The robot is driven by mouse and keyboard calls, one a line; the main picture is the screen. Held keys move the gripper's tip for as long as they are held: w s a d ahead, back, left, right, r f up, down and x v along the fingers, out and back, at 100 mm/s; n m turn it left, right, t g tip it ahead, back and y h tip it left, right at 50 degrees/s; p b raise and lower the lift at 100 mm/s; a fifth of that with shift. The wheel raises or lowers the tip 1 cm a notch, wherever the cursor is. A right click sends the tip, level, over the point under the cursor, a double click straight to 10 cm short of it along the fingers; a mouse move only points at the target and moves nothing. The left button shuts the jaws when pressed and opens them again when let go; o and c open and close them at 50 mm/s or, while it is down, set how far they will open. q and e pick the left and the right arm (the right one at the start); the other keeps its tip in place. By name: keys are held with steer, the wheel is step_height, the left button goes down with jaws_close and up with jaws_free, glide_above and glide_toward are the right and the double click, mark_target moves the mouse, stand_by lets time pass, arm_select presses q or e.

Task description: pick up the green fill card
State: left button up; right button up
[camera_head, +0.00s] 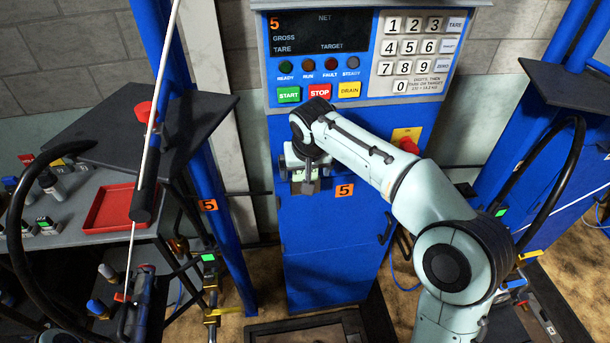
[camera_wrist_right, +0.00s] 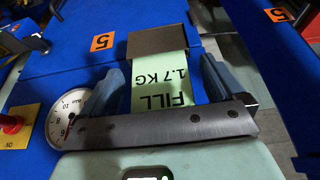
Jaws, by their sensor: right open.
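The green fill card (camera_wrist_right: 160,85) reads "FILL 1.7 KG", upside down in the right wrist view. Its far end sits under a dark holder (camera_wrist_right: 160,42) on the blue cabinet face. My right gripper (camera_wrist_right: 163,70) is open, with one finger on each side of the card and visible gaps between. Part of the card is hidden behind the gripper's dark crossbar. In the head view my right gripper (camera_head: 306,181) is at the cabinet front, below the button panel; the card is mostly hidden there. My left gripper is not in view.
The blue scale cabinet (camera_head: 325,245) carries a display (camera_head: 318,32), a keypad and START, STOP and DRAIN buttons. A round gauge (camera_wrist_right: 68,115) is beside the gripper. A red emergency knob (camera_head: 406,143) is to the right. A red tray (camera_head: 108,207) lies on the left bench.

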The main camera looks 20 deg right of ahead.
steer(key=c, duration=1)
steer(key=shift+c, duration=0.2)
